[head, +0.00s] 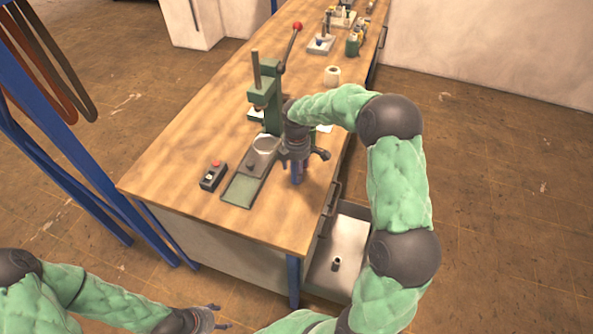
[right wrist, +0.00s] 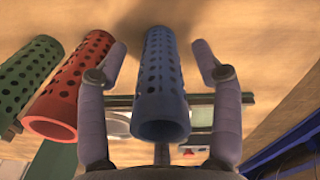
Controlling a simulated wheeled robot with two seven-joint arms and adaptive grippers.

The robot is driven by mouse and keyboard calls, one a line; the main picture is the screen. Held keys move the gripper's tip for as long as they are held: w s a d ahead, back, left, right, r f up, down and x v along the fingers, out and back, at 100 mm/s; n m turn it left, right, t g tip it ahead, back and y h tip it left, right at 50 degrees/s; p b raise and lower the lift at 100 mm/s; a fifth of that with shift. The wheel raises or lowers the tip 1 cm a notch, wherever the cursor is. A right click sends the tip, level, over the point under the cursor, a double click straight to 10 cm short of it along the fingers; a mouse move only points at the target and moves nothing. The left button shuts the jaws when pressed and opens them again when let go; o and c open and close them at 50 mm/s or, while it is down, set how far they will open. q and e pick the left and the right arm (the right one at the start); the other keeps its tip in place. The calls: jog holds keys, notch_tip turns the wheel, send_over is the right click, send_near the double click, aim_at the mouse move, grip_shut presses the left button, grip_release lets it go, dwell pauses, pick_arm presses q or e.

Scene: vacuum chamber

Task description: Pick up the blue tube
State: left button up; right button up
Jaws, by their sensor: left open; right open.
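The blue tube (right wrist: 162,95) is a perforated cylinder with an open end, between the spread fingers of my right gripper (right wrist: 160,62) in the right wrist view. Gaps show on both sides of it, so the fingers are not closed on it. In the head view the blue tube (head: 297,173) shows as a small upright piece just below my right gripper (head: 301,158), over the near right part of the bench. My left gripper (head: 219,319) is open and empty, low at the bottom of the head view, away from the bench.
A red perforated tube (right wrist: 72,92) stands left of the blue one, with a green tube (right wrist: 28,72) beyond. A green arbor press (head: 268,92) and a black control box (head: 213,176) are on the wooden bench (head: 172,170). An open drawer (head: 345,245) juts out at right.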

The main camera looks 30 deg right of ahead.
jog(key=c, duration=1.1)
jog(key=shift+c, duration=0.2)
jog(key=shift+r, duration=0.2)
